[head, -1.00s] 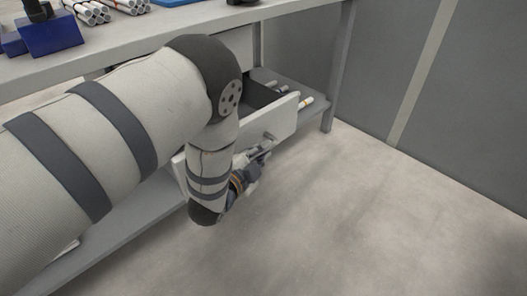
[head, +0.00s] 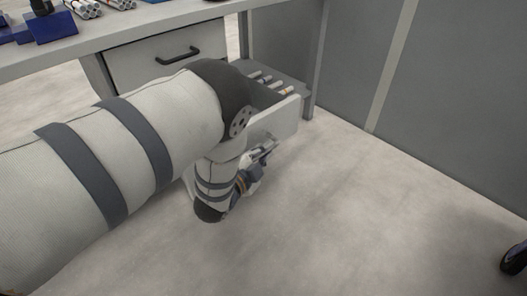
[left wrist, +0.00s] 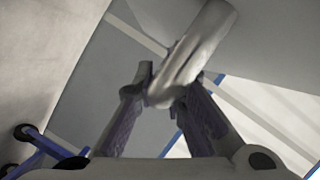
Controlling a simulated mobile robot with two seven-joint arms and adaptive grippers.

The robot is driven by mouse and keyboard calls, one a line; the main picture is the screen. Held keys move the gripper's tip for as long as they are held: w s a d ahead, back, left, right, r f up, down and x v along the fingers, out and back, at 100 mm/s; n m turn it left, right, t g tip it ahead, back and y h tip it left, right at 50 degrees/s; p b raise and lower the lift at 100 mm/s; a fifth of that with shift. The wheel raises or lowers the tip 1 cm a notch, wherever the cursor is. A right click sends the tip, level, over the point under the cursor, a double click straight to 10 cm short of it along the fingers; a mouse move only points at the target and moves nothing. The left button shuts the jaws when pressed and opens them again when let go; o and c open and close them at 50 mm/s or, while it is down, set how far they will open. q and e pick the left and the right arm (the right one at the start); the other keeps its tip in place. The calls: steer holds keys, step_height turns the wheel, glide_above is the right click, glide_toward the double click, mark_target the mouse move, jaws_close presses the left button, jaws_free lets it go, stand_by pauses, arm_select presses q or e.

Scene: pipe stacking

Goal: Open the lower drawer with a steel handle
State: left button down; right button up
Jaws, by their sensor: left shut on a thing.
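The lower drawer (head: 281,122) is pulled out from under the workbench, its pale front facing right of my left arm. My arm hides much of the drawer. My left gripper (head: 262,153) is at the drawer front, shut on the steel handle. In the left wrist view, the shiny steel handle (left wrist: 196,48) lies between the two fingers of the left gripper (left wrist: 168,92). A dark tip, apparently of my right gripper (head: 515,258), shows at the right edge; its jaws cannot be made out.
An upper drawer (head: 135,62) with a black handle (head: 178,54) is shut above. Blue holders (head: 52,27) stand on the bench top. The floor (head: 370,210) to the right is clear, up to a grey wall panel.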

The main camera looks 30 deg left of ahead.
arm_select(q)
steer(key=shift+s+d, duration=0.1)
stand_by(0.3)
steer(key=c, duration=1.7)
jaws_free()
steer(key=shift+o, duration=0.2)
steer(key=v, duration=1.2)
